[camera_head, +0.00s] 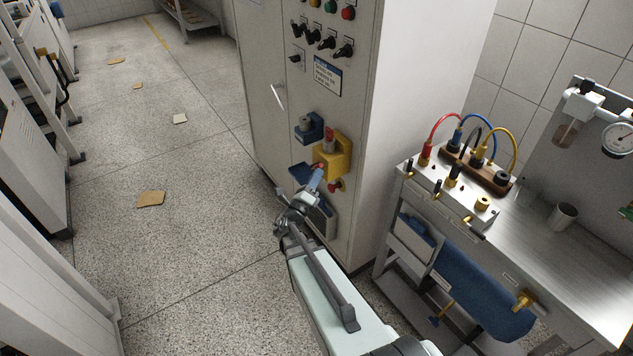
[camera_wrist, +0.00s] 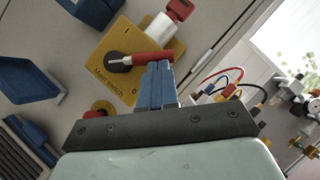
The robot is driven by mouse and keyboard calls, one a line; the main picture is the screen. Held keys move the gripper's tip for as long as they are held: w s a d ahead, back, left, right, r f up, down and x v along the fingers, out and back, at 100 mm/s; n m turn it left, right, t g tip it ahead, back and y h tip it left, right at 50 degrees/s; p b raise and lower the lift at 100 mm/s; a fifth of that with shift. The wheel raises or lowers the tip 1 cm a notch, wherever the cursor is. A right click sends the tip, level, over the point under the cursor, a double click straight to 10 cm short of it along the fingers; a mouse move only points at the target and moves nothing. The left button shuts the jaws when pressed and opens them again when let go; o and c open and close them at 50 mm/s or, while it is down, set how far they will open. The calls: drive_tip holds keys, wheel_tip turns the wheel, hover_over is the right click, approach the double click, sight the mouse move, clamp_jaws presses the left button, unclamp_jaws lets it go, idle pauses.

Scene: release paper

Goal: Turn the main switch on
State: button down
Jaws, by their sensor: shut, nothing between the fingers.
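The main switch is a yellow plate (camera_wrist: 97,82) on the cabinet front, lettered "Main Switch". It has a dark round hub (camera_wrist: 118,64) and a red handle (camera_wrist: 150,57) that points right in the wrist view. A 0 mark shows on the plate below the handle. In the head view the yellow switch (camera_head: 338,158) is partly covered by my gripper. My gripper (camera_head: 320,170) is shut and empty. Its blue fingers (camera_wrist: 158,66) are at the red handle, just below it in the wrist view; I cannot tell whether they touch.
A white cylinder with a red end (camera_wrist: 162,24) sticks out beside the handle. Blue holders (camera_head: 308,128) and a red knob (camera_head: 335,186) are close around the switch. A steel workbench (camera_head: 560,250) with cabled equipment stands right. Open floor (camera_head: 200,240) lies left, with scattered paper scraps.

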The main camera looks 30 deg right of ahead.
drive_tip(key=shift+w+r+n+t+y, duration=0.2)
drive_tip(key=shift+w+r+n+y, duration=0.45)
drive_tip(key=shift+r+n, duration=0.35)
drive_tip(key=shift+w+r+n+t+y, duration=0.2)
drive_tip(key=shift+w+r+n+y, duration=0.4)
drive_tip(key=shift+n, duration=0.6)
drive_tip(key=shift+w+r, duration=0.15)
drive_tip(key=shift+r, duration=0.05)
drive_tip(key=v, duration=1.3)
drive_tip(key=shift+a, duration=0.3)
drive_tip(key=shift+f, duration=0.1)
